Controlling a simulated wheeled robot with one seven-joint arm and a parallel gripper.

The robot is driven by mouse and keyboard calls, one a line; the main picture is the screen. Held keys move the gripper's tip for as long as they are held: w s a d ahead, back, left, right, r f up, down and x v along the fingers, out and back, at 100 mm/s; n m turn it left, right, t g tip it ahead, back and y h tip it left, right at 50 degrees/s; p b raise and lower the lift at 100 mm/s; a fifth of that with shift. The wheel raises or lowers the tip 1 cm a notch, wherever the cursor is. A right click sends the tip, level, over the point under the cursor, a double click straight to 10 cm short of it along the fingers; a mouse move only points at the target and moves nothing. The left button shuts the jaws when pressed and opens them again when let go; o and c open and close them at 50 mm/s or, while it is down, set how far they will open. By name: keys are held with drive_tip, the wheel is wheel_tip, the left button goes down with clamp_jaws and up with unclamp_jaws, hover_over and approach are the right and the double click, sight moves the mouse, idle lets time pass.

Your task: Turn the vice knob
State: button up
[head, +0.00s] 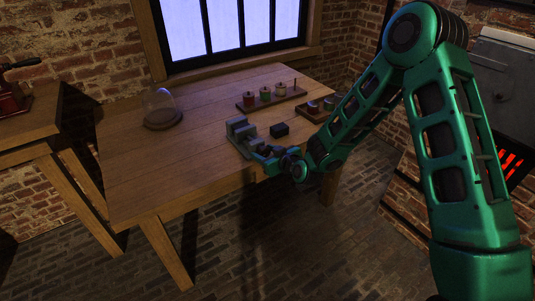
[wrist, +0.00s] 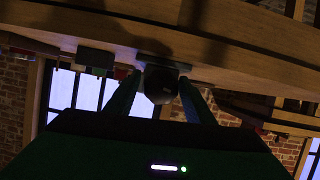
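The grey-green vice (head: 243,135) stands at the front right edge of the wooden table. My gripper (head: 276,162) is at its front, by the table edge, and small and dark in the head view. In the wrist view a dark round vice knob (wrist: 160,84) sits between the two fingers of my gripper (wrist: 161,88). One finger is on each side of it, and the gap between them looks almost filled. I cannot tell whether the fingers press on the knob.
A tray with jars (head: 314,107) stands at the right edge, near my arm. A glass dome (head: 161,105) stands at left. The table's front left is clear.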

drive_tip(key=c, duration=0.7)
drive_tip(key=shift+d+m+g, duration=0.15)
drive_tip(key=shift+m+g, duration=0.15)
drive_tip(key=shift+m, duration=0.2)
drive_tip(key=o, duration=1)
drive_tip(key=shift+c, duration=0.2)
drive_tip(key=shift+o, duration=0.5)
drive_tip(key=shift+y, duration=0.3)
drive_tip(key=v, duration=1)
drive_tip(key=shift+s+d, duration=0.2)
drive_tip(key=shift+s, duration=0.05)
drive_tip(key=shift+r, duration=0.1)
